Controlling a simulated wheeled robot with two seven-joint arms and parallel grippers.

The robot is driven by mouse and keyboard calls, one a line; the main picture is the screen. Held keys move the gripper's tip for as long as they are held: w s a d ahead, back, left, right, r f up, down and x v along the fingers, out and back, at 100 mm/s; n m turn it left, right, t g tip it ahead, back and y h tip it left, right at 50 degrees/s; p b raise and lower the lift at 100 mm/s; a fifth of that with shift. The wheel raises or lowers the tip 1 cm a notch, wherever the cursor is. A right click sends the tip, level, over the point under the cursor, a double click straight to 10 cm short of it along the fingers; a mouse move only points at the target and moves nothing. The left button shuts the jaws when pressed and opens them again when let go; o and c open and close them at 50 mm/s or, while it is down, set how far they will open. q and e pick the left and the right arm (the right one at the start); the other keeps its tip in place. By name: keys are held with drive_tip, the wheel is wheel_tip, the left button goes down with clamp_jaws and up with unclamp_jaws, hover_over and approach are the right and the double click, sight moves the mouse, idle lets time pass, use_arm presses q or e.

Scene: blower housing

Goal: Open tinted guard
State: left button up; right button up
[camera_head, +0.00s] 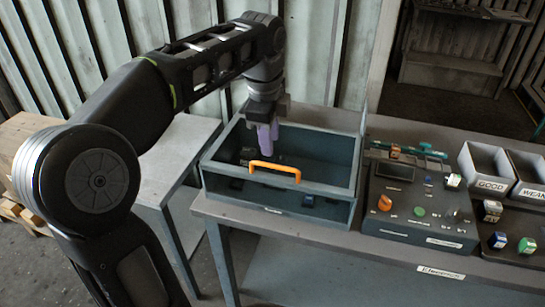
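The tinted guard (225,185) is a grey-framed box with dark see-through panels on the left part of the bench. An orange handle (275,171) sits along its front upper edge. Dark parts show dimly inside, with a small blue piece near the front. I cannot tell for certain whether the guard is closed. My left gripper (266,141) points down with its purple fingers, behind and above the orange handle, and does not appear to touch it. Its fingers overlap in this view, so their gap is unclear. My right gripper is not in view.
Right of the guard stands a control panel (415,232) with orange and green knobs. Beyond it are grey bins marked GOOD (490,185) and WEAK (531,192), plus small coloured blocks.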

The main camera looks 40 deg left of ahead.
sight(271, 166)
use_arm(q)
drive_tip(key=f, duration=0.2)
drive_tip(key=w+f, duration=0.1)
drive_tip(key=f, duration=0.4)
drive_tip(key=shift+w+a+f+p, duration=0.1)
drive_tip(key=shift+w+a+p, duration=0.05)
drive_tip(key=shift+a+p, duration=0.15)
drive_tip(key=shift+c, duration=0.5)
clamp_jaws()
idle(0.6)
